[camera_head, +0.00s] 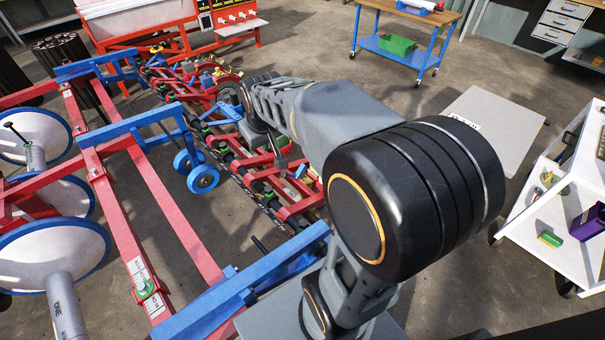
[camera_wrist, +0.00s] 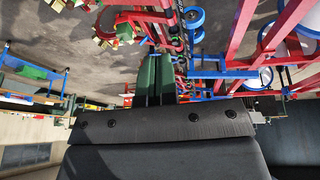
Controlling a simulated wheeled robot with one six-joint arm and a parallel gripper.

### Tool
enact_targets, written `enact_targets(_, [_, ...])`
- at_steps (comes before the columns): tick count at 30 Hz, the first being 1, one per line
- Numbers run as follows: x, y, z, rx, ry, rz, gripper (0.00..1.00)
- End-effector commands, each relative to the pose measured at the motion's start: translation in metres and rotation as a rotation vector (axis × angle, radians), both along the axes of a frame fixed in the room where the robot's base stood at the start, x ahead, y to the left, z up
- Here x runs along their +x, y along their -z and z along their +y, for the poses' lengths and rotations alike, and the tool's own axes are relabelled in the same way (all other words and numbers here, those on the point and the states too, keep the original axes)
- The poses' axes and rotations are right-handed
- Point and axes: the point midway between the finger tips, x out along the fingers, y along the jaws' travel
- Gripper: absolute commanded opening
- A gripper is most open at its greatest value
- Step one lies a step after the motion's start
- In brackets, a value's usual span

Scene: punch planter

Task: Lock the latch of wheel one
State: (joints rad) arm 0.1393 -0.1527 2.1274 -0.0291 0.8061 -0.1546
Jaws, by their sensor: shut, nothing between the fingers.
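A grey cylinder (camera_head: 66,308) marked "ONE" stands at the lower left in the head view, by a large white wheel (camera_head: 50,255) with a blue rim. A small green fitting (camera_head: 147,288) sits near white scale labels on the red frame bar to its right; I cannot tell whether it is the latch. My gripper shows in the wrist view (camera_wrist: 157,62) as two dark green fingers close together, shut and empty. It is apart from the labelled wheel, with the planter's red and blue frame beyond it. In the head view my arm partly hides the gripper.
The red planter frame (camera_head: 120,215) with blue crossbars (camera_head: 135,125) fills the left. A blue trolley (camera_head: 395,48) stands at the back, a white cart (camera_head: 540,205) at the right. A grey plate (camera_head: 490,125) lies near the cart. Bare concrete shows between the planter and trolley.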

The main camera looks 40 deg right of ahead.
Motion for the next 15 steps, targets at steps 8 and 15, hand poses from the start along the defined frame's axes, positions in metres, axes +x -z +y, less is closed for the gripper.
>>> enact_targets(8, [0.126,0.168,-0.11,-0.092,-0.01,0.007,0.0])
enact_targets(15, [0.17,0.269,-0.179,-0.142,-0.022,0.012,0.0])
